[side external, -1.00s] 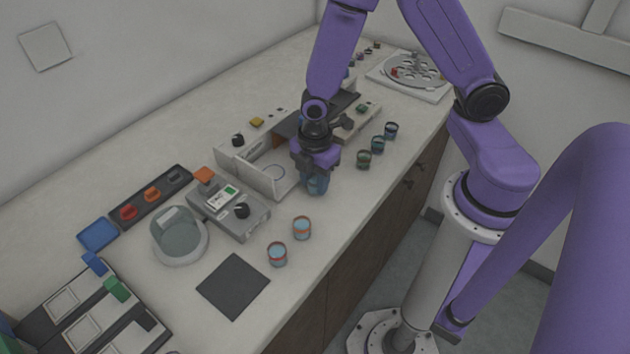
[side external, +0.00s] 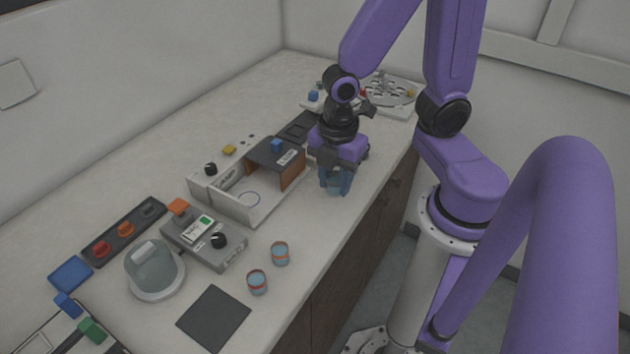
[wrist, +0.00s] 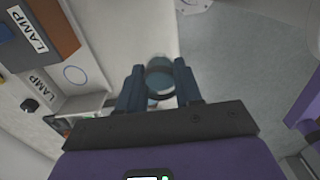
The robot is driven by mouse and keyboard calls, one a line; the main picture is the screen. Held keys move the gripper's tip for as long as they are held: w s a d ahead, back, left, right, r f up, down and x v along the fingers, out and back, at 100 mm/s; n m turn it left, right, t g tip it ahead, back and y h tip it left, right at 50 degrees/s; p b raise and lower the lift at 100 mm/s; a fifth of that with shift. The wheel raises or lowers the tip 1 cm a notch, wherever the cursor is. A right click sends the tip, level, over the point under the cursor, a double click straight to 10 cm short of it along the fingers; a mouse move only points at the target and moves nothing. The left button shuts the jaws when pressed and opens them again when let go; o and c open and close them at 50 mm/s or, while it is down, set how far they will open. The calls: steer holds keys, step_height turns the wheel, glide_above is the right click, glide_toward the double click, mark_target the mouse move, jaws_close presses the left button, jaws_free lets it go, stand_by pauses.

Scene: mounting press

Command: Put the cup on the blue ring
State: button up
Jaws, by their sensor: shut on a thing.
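A bluish cup (side external: 335,185) is between the fingers of my gripper (side external: 336,182), which is shut on it near the front edge of the counter. In the wrist view the cup (wrist: 160,75) sits between the two blue fingers (wrist: 160,88), with a dark band at its rim. The blue ring (side external: 248,199) is a thin circle on the floor of a white open-fronted box, left of my gripper. It also shows in the wrist view (wrist: 75,74), left of the cup. How high the cup is above the counter is hard to tell.
The box has a dark top panel (side external: 275,152) and an orange-brown side wall (side external: 292,172) near the ring. Two cups with reddish bands, one here (side external: 280,253) and one here (side external: 257,282), stand in front. A grey device (side external: 203,240) is left of the box.

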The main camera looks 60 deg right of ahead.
steer(key=shift+s+d+r, duration=0.15)
steer(key=shift+s+r, duration=0.15)
steer(key=shift+s, duration=0.4)
steer(key=shift+s+d+r, duration=0.15)
steer(key=shift+s+r, duration=0.2)
steer(key=shift+s, duration=0.3)
steer(key=shift+s+d+r, duration=0.15)
steer(key=shift+s+r, duration=0.15)
steer(key=shift+s, duration=0.4)
steer(key=shift+w, duration=0.1)
steer(key=n, duration=0.4)
glide_above(249, 200)
step_height(249, 200, down, 8)
steer(key=shift+d+f, duration=0.1)
steer(key=shift+w+f, duration=0.1)
steer(key=shift+f, duration=1.6)
